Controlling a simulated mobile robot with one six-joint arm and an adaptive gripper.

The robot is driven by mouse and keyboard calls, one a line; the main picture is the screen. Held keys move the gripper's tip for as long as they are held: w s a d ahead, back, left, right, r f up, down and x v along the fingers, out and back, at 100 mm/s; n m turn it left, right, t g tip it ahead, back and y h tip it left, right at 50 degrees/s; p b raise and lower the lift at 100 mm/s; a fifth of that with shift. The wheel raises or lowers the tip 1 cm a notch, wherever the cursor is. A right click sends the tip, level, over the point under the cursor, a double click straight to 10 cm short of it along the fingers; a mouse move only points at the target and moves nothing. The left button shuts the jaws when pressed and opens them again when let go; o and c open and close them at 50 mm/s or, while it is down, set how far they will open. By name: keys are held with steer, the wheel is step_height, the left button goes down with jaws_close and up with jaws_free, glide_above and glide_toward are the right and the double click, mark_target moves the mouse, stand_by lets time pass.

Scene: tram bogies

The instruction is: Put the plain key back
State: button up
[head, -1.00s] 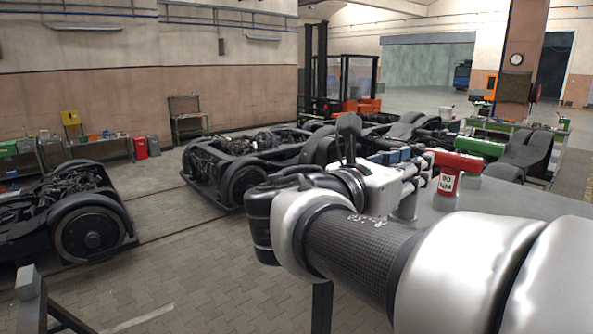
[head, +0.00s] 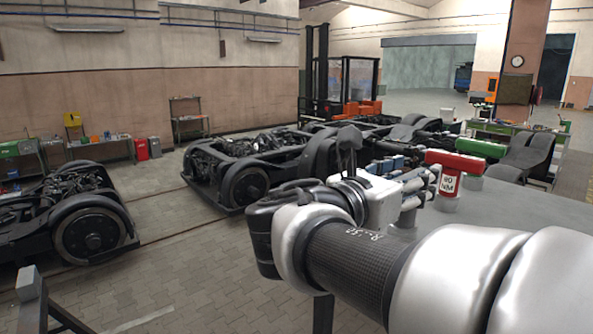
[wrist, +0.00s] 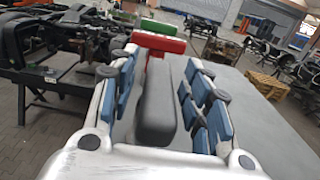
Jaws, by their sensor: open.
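My gripper (wrist: 160,66) is open, with blue pads on both fingers. In the wrist view a plain dark grey bar (wrist: 155,108), which looks like the plain key, lies lengthwise between the fingers. Gaps show on both sides of it, and I cannot tell what it rests on. In the head view my gripper (head: 418,178) is seen from the side, over the near part of the grey table, and hides the bar. Just beyond the fingertips is a red bar (head: 455,161) above a red and white label reading 90 NM (head: 449,183). A green bar (head: 481,148) is behind it.
The grey table top (head: 500,210) is clear to the right of the gripper. Black bogies (head: 240,170) stand on the paved floor to the left and behind. A wooden pallet (wrist: 265,84) is on the floor beyond the table in the wrist view.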

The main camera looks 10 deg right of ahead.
steer(key=shift+r, duration=0.2)
steer(key=b+v, duration=0.1)
steer(key=v, duration=1.1)
